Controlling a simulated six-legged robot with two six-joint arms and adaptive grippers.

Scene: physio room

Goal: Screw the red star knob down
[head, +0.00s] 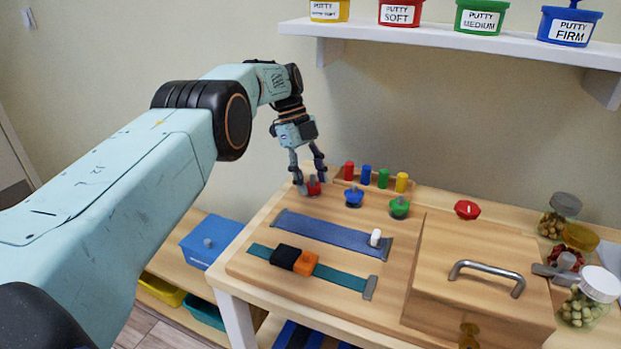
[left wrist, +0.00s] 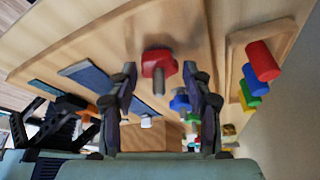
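The red star knob (head: 313,187) sits on a grey threaded stud at the back left of the wooden board (head: 262,228). My left gripper (head: 310,180) points down over it, with a finger on either side. In the left wrist view the red knob (left wrist: 155,62) shows between the spread fingertips of the left gripper (left wrist: 160,75), with gaps at both sides. The gripper is open and holds nothing. The knob's grey stud (left wrist: 159,80) sticks out of its middle. My right gripper is not in view.
A blue knob (head: 354,197) and a green knob (head: 399,207) stand to the right. A rack of coloured pegs (head: 367,175) is close behind. A blue strap (head: 330,237) lies in front. A wooden box (head: 465,285) with a metal handle and several jars stand at right.

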